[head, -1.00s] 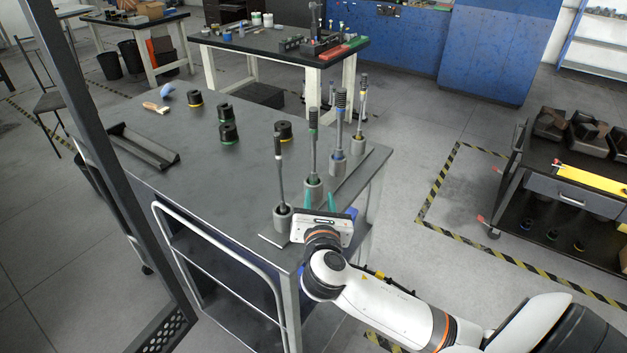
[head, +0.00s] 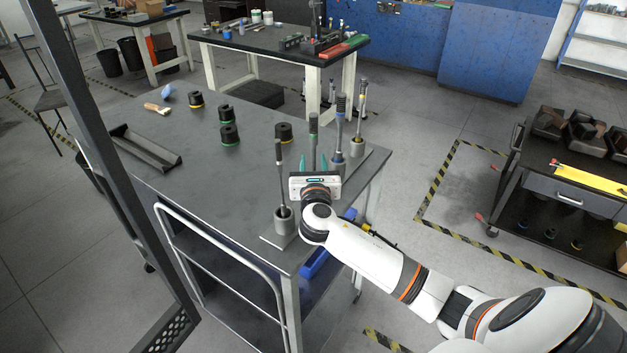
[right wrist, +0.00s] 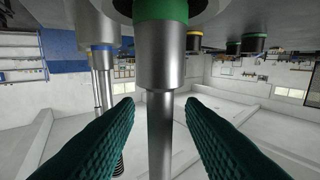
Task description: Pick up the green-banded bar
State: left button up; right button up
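The green-banded bar (head: 313,128) stands upright in the row of bars on the dark workbench, with a dark upper end. In the right wrist view its steel shaft (right wrist: 160,130) and green band (right wrist: 160,11) show, with the band at the mouth of its holder (right wrist: 205,8). My right gripper (head: 313,163) is low in front of it and hides its lower part and holder in the head view. In the right wrist view the fingers (right wrist: 160,112) are open on either side of the shaft, with gaps on both sides. My left gripper is not in view.
A front bar (head: 280,170) stands left of my gripper; a blue-banded bar (head: 340,120) and another bar (head: 361,100) stand behind. Several dark banded cylinders (head: 229,134) and a black tray (head: 145,148) lie left. The bench's middle is clear.

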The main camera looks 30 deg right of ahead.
jog(key=shift+w+d, duration=0.25)
jog(key=shift+w, duration=0.2)
grip_shut()
jog(key=shift+r, duration=0.15)
